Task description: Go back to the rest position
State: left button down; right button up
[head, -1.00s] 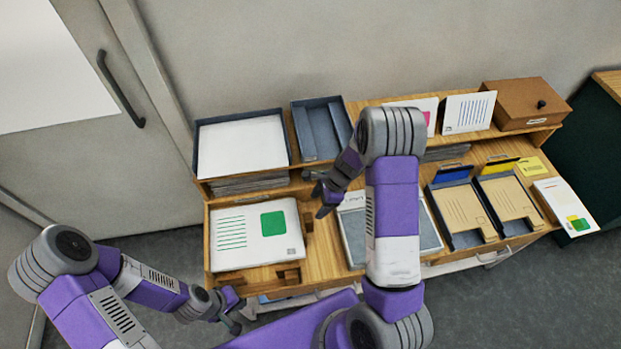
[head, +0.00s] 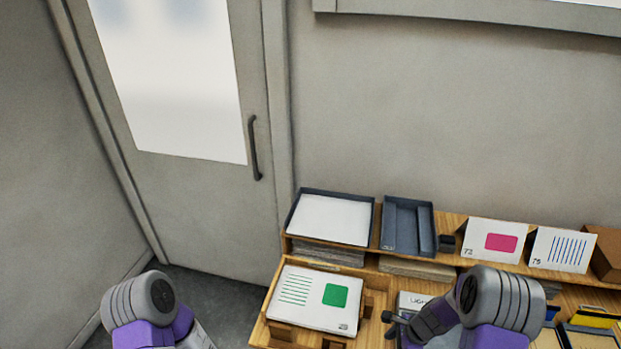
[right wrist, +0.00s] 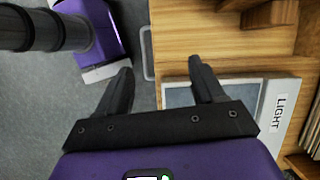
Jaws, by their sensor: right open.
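My right gripper (head: 389,325) is just right of the wooden holder with the stack of sheets in the head view. In the right wrist view my right gripper (right wrist: 160,70) has its fingers apart with nothing between them. It is over the table edge, beside a grey panel labelled LIGHT (right wrist: 245,100). My left arm (head: 150,310) shows only as an elbow and part of a link at the bottom left of the head view; its gripper is out of frame.
The sheet stack (head: 312,318) with a green square lies in the wooden holder. A dark tray with white paper (head: 330,218) and an empty dark tray (head: 407,228) stand behind. Two cards (head: 490,243) stand upright at right. A door (head: 190,200) is at left.

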pick_arm(q)
notch_tip(320, 180, down, 10)
jog(key=w+b, duration=0.1)
jog(key=b, duration=0.7)
jog(key=shift+w+r, duration=0.15)
jog(key=shift+r, duration=0.1)
pick_arm(e)
jog(key=s+a+f+n, duration=1.3)
jog(key=f+n, duration=0.3)
jog(key=n, duration=0.1)
jog(key=shift+s+a+f, duration=0.15)
jog(key=shift+s+a, duration=0.05)
jog(key=shift+s, duration=0.05)
